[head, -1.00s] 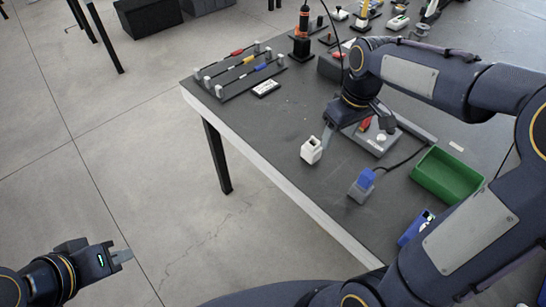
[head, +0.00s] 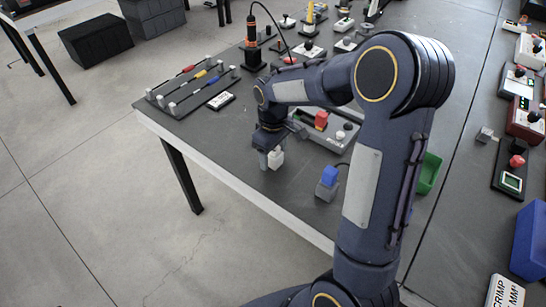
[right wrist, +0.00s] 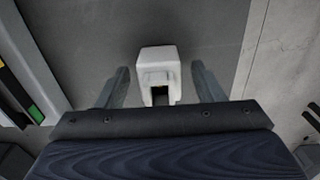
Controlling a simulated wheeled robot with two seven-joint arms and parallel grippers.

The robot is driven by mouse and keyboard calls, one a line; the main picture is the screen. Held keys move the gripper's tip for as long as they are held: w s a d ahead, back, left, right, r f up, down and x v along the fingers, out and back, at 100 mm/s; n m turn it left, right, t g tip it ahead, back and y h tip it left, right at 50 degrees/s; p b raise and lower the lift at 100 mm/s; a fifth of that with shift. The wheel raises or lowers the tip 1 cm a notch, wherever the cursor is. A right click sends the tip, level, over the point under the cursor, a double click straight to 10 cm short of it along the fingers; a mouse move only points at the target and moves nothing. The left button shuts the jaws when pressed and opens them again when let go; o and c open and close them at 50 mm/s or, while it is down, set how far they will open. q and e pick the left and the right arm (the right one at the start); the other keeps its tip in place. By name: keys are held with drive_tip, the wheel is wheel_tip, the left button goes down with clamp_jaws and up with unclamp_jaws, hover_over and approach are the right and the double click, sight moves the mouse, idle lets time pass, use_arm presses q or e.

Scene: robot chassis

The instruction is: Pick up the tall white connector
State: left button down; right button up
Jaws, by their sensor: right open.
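The white connector (head: 276,158) stands on the dark table near its front left edge. It also shows in the right wrist view (right wrist: 158,68), where a dark slot is seen in its near face. My right gripper (head: 269,156) is open and low at the connector, partly covering it in the head view. In the right wrist view the two fingers of my right gripper (right wrist: 161,86) lie on either side of the connector, with a gap to each. My left gripper is not in view.
A grey and blue plug (head: 328,182) with a cable stands to the right. A green bin (head: 429,173) is partly hidden by my arm. A tool rack (head: 193,87) stands at the back left.

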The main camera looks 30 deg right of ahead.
drive_tip(key=c, duration=1.1)
drive_tip(key=shift+r, duration=0.15)
